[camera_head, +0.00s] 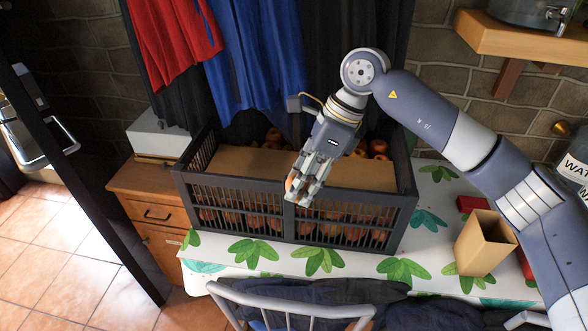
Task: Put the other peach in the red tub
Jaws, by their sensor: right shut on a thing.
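My right gripper (307,188) reaches in from the right and hangs over the dark slatted crate (292,212). It is shut on an orange-red round fruit, apparently a peach (290,183), which is mostly hidden by the fingers. Similar round fruits lie in the crate, some at the back (377,148) and several behind the front slats. A small red object (472,203) lies on the table at right, and another red piece (525,264) shows beside my right arm. I cannot tell which is the red tub. My left gripper is not in view.
The crate stands on a white leaf-patterned table (262,262), with brown board over part of its inside. A tan open box (484,243) stands to its right. A chair (285,303) is in front, clothes hang behind, and a wooden shelf (530,38) is upper right.

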